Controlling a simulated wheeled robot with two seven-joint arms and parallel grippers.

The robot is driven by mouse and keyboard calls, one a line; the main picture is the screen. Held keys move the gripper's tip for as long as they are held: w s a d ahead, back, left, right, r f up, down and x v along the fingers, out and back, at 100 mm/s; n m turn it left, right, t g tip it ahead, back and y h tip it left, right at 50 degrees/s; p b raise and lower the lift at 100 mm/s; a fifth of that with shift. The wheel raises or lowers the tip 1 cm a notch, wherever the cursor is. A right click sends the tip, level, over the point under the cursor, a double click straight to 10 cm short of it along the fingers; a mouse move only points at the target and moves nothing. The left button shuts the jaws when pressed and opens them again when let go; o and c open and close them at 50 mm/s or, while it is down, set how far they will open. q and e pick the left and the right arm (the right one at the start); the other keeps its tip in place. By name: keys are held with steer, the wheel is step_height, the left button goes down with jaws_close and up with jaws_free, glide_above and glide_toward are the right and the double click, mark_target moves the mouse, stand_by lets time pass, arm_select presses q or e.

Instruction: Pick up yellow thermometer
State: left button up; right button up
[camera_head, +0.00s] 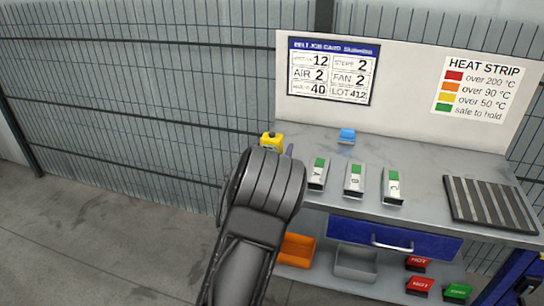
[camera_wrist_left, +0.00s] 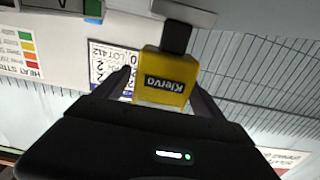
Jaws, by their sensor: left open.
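The yellow thermometer (camera_head: 271,141) is at the left edge of the table, just beyond my left wrist, which hides part of it. In the left wrist view the yellow thermometer (camera_wrist_left: 162,77) shows its "Klerva" label, with a dark part at its far end. My left gripper (camera_wrist_left: 160,82) is open, with one finger on each side of the yellow body. I cannot tell whether the fingers touch it. In the head view the left arm covers most of the gripper; a fingertip (camera_head: 289,149) shows beside the thermometer. My right gripper is not in view.
Three metal pieces marked A (camera_head: 318,175), B (camera_head: 354,181) and C (camera_head: 392,187) stand right of my arm. A blue item (camera_head: 347,136) sits behind them, and a slatted rack (camera_head: 490,204) lies at the right. A backboard (camera_head: 410,110) and mesh fence (camera_head: 130,80) rise behind.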

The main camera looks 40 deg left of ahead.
arm_select(q)
steer(key=shift+w+a, duration=0.25)
steer(key=shift+w, duration=0.45)
steer(key=shift+c, duration=0.2)
steer(key=c, duration=1.4)
steer(key=shift+r, duration=0.1)
step_height(320, 180, up, 10)
steer(key=shift+f, duration=0.1)
